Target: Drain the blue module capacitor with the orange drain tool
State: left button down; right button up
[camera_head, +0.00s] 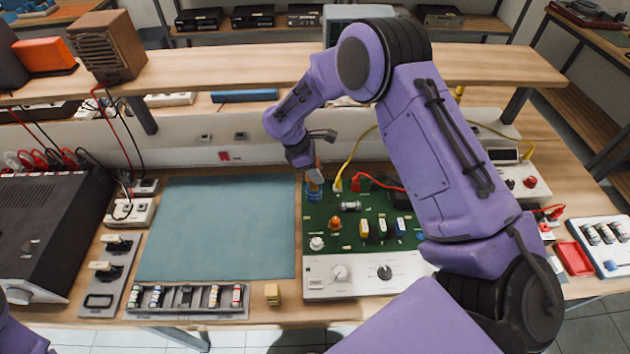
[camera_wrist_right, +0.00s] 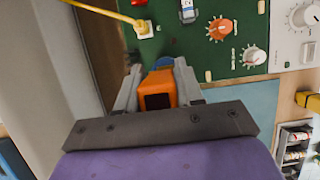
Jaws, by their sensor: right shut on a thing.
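My right gripper (camera_head: 313,172) is shut on the orange drain tool, whose orange body (camera_wrist_right: 157,89) shows between the two fingers in the right wrist view. The tool points down at the blue module capacitor (camera_head: 314,192), at the back left corner of the green circuit board (camera_head: 325,222). A bit of blue also shows just past the tool in the right wrist view (camera_wrist_right: 164,62). The tool's tip is hidden, so I cannot tell whether it touches the capacitor. My left gripper is out of view.
A yellow lead (camera_head: 354,158) and red leads plug in just right of the capacitor. A teal mat (camera_head: 220,225) lies bare to the left. A parts rack (camera_head: 187,301) and a small yellow block (camera_head: 272,293) are at the front. A wooden shelf (camera_head: 220,73) overhangs the back.

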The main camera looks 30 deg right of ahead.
jog(key=shift+r, duration=2.25)
